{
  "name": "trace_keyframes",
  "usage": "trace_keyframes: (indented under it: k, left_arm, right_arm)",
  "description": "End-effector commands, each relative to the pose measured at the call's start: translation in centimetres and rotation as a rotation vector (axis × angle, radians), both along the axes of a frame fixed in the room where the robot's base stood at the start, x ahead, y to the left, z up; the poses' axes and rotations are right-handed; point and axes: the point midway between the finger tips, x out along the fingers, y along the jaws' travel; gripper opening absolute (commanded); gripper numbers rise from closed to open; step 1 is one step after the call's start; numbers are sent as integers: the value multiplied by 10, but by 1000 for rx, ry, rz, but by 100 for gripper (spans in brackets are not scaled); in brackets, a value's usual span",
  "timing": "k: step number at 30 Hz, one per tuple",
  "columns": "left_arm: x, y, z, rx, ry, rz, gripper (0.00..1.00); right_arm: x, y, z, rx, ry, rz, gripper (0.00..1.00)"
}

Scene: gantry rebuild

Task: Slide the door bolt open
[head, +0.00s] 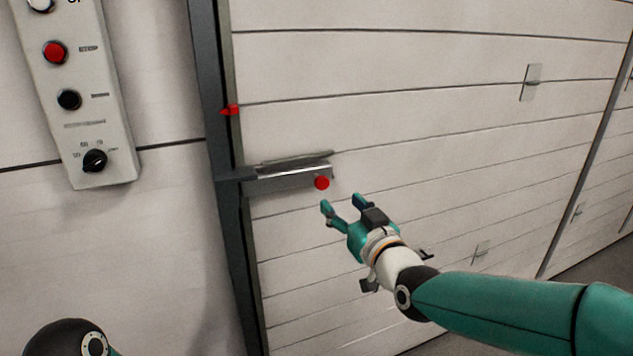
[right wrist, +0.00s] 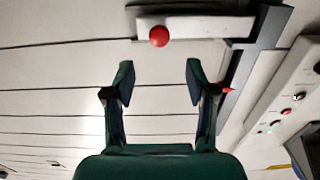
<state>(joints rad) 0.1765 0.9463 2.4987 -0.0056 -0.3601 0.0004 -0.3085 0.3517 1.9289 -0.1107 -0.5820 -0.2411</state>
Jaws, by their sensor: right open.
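The door bolt (head: 288,180) is a grey horizontal bar on the white slatted door (head: 430,130), reaching left to the dark door post (head: 213,150). Its red round knob (head: 322,183) is at the bar's right end. The right wrist view also shows the bolt (right wrist: 200,27) and its red knob (right wrist: 159,36), above the fingertips. My right gripper (head: 342,203) is open and empty, just below and to the right of the knob, apart from it. It also shows in the right wrist view (right wrist: 158,80), with its two fingers spread. My left gripper is not in view.
A control panel (head: 117,155) with buttons and a black rotary switch is on the wall left of the post. A small red marker (head: 230,110) is on the post above the bolt. The door face around the knob is clear.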

Motion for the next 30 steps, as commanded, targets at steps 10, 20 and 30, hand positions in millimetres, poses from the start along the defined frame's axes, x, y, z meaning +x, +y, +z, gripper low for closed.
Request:
trace_keyframes:
  k: [10, 20, 30]
  left_arm:
    - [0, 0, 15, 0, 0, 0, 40]
    - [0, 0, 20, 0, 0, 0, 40]
    - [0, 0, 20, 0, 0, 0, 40]
  right_arm:
    - [68, 29, 0, -1, 1, 2, 56]
    - [96, 41, 0, 1, 0, 2, 56]
    - [97, 42, -1, 1, 1, 3, 51]
